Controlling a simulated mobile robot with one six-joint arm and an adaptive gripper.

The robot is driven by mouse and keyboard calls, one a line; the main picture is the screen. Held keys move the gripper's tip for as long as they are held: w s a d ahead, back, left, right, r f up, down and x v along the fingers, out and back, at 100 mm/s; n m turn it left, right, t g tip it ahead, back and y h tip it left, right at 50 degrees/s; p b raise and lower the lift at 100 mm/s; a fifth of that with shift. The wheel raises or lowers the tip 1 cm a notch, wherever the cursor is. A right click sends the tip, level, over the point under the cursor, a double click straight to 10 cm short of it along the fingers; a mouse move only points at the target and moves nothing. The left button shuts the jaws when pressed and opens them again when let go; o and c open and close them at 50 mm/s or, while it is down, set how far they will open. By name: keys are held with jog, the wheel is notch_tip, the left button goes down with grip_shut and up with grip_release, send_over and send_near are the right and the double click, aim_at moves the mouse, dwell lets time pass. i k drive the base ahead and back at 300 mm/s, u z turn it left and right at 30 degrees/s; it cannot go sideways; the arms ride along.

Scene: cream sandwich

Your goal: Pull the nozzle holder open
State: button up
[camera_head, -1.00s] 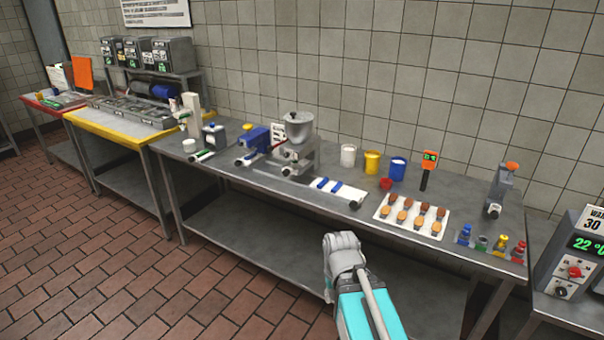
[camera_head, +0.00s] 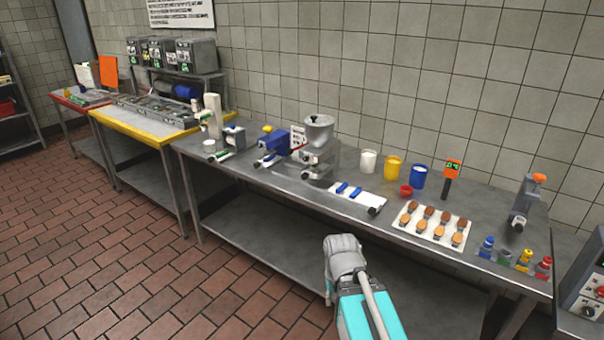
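I cannot tell for sure which part is the nozzle holder. A grey upright device (camera_head: 523,203) with an orange knob stands at the right end of the long steel table. Small coloured nozzle-like pieces (camera_head: 525,259) in blue, green, yellow and red stand in front of it, near the table edge. A grey machine with a hopper (camera_head: 318,145) stands mid-table, with a blue unit (camera_head: 268,143) to its left. Only my folded arm shows at the bottom, in front of the table. My gripper's fingers are not visible.
The long steel table (camera_head: 255,180) has a lower shelf. A yellow-edged table (camera_head: 150,133) stands to the left. The brick floor in front is clear.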

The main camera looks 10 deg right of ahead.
aim_at(313, 171)
jog(key=i, duration=0.85)
jog(key=z, duration=0.05)
